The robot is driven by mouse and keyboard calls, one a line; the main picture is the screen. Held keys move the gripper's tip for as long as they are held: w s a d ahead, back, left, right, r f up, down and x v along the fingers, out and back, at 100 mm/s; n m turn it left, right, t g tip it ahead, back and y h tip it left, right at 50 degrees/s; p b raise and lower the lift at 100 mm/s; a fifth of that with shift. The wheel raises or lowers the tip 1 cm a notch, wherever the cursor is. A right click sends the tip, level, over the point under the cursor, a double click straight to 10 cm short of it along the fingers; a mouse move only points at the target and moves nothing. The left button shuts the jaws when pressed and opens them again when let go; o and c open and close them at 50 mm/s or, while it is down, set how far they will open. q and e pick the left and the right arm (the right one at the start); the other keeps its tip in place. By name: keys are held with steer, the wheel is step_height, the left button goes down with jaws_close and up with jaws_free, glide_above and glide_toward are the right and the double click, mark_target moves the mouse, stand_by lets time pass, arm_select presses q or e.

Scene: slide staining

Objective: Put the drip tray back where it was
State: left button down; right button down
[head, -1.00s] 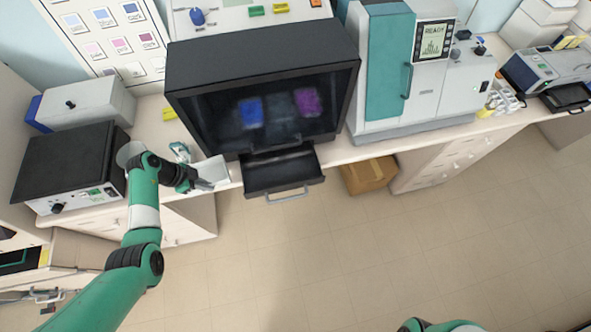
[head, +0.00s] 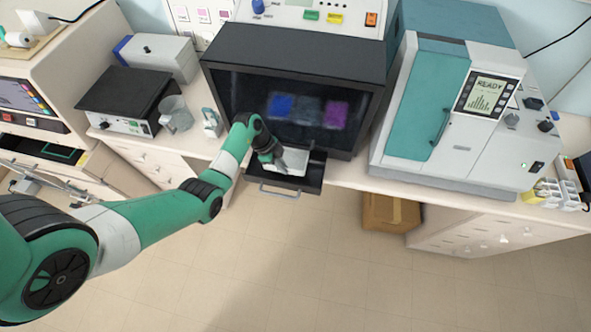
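A small white tray (head: 294,157), which I take for the drip tray, is over the pulled-out black drawer (head: 313,183) below the dark-windowed cabinet. It looks inside the drawer or just above it; I cannot tell whether it rests on the floor. My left gripper (head: 280,164) is at the white tray's near left edge and appears shut on it, though the fingertips are small and partly hidden. My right gripper is not in view.
The black cabinet (head: 290,50) stands behind the drawer, whose handle (head: 280,192) juts over the floor. A clear beaker (head: 175,114) and a small white-and-teal item (head: 211,122) stand left on the counter. A teal-and-white machine (head: 420,110) stands right.

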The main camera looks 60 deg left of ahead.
arm_select(q)
step_height(320, 180, down, 4)
steer(key=shift+s+f+b, duration=0.1)
steer(key=shift+b, duration=0.8)
steer(key=shift+f, duration=0.35)
steer(key=shift+f, duration=0.2)
steer(key=c, duration=1.1)
jaws_free()
steer(key=shift+o, duration=0.2)
steer(key=p+v, duration=0.4)
steer(key=v, duration=0.7)
steer(key=shift+a+r, duration=0.1)
steer(key=shift+r, duration=0.2)
steer(key=shift+s+a+r, duration=0.1)
steer(key=shift+s+r, duration=0.05)
steer(key=shift+r, duration=0.25)
